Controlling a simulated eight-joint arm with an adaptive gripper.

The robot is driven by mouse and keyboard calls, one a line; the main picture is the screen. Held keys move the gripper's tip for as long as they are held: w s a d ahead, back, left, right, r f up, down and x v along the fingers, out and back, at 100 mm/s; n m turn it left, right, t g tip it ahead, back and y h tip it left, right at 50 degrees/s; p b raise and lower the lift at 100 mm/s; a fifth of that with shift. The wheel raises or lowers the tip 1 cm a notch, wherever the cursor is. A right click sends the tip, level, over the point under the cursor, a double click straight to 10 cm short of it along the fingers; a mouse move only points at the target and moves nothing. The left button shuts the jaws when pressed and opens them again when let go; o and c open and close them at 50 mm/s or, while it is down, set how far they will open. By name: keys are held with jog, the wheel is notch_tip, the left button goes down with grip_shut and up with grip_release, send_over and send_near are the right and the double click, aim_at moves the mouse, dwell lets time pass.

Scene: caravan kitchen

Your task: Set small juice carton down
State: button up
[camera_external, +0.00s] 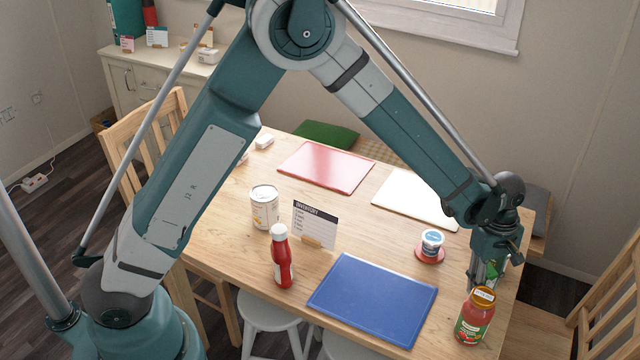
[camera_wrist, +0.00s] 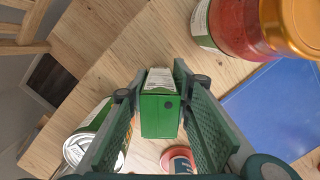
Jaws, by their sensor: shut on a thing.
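The small juice carton (camera_wrist: 160,115) is green with a white printed top part, between the two fingers in the wrist view. My gripper (camera_wrist: 158,105) is shut on it from both sides. In the external view my gripper (camera_external: 486,276) points down over the right end of the wooden table (camera_external: 347,222), just behind the sauce jar. It hides much of the carton there. I cannot tell whether the carton's base touches the table.
The sauce jar (camera_external: 475,318) with an orange lid stands close in front of my gripper. A blue mat (camera_external: 375,300) lies to the left. A small cup (camera_external: 432,241) stands on a red coaster (camera_external: 429,257). A can (camera_wrist: 88,140) is near my fingers.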

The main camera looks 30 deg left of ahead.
aim_at(489, 270)
jog(key=shift+f, duration=0.15)
jog(key=o, duration=1)
jog(key=r, duration=0.4)
jog(key=r+p, duration=0.1)
jog(key=r, duration=0.3)
jog(key=w+a+r+p, duration=0.1)
jog(key=r, duration=0.3)
jog(key=shift+r, duration=0.1)
dwell(0.5)
